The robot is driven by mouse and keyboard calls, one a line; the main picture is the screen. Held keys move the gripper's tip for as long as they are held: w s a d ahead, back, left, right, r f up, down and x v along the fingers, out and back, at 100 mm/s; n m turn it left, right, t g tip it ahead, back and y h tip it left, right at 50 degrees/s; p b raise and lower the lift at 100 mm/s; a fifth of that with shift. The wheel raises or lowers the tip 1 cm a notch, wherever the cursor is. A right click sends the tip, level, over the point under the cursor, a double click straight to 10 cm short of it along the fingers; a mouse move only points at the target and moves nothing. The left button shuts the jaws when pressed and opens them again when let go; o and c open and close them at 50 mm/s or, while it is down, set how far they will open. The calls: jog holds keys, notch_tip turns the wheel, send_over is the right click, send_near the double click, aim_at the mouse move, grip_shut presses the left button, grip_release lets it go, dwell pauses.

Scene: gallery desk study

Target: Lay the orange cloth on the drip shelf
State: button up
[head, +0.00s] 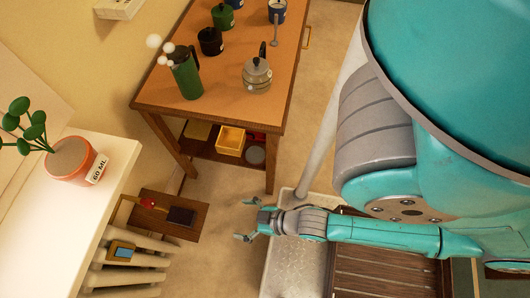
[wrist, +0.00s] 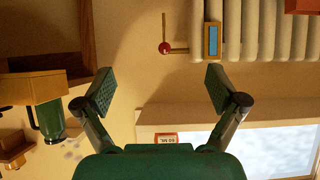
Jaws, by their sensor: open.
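I cannot make out an orange cloth in either view. My gripper (head: 250,221) is open and empty, over the floor to the right of that small shelf. In the wrist view my gripper (wrist: 160,88) shows its two fingers wide apart with nothing between them.
A wooden table (head: 235,103) holds a green press pot (head: 186,78), a metal moka pot (head: 257,76) and cups. A yellow bin (head: 230,141) sits underneath. A white ledge (head: 62,195) bears a potted plant (head: 72,160). A radiator (head: 130,262) and slatted wood (head: 380,260) stand below.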

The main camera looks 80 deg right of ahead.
jog(key=s+r+t, duration=0.1)
jog(key=s+r, duration=0.2)
jog(key=r, duration=0.5)
jog(key=s+r+t, duration=0.2)
jog(key=s+r, duration=0.2)
jog(key=r, duration=0.5)
